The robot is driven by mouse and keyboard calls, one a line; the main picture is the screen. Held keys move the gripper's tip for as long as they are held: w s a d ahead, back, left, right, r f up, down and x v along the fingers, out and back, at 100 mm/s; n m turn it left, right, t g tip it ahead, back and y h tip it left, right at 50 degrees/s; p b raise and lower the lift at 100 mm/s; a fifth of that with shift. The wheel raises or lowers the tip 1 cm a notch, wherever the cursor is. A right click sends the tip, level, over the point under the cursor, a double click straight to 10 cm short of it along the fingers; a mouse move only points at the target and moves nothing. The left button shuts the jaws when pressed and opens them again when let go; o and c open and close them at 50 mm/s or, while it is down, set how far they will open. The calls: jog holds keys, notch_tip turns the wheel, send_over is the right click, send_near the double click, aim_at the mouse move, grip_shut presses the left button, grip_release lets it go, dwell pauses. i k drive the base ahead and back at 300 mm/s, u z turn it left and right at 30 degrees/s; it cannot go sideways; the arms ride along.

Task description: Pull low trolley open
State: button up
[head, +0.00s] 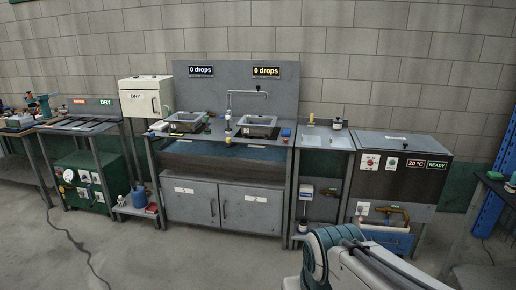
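No thing in the head view is clearly marked as the low trolley. A low blue-and-white box or tray (398,243) sits under the dark machine at the right; I cannot tell whether it is the trolley. My arm crosses in front of its lower left part. My own arm enters from the bottom right, and its links show, but my gripper is not in view. I cannot see any contact between my arm and the box.
A sink bench (205,141) with two basins stands at the middle, above a grey cabinet (220,208) with its two doors shut. The dark machine (400,174) reads READY. A green unit (85,185) stands left. The floor (180,255) in front is mostly clear, with a dark cable (78,243) at left.

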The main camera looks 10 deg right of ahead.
aim_at(392, 237)
jog(key=z, duration=0.25)
jog(key=i, duration=1.55)
jog(key=z, duration=1.2)
jog(key=i, duration=1.6)
jog(key=z, duration=0.8)
jog(key=i, duration=0.25)
jog(key=z, duration=0.1)
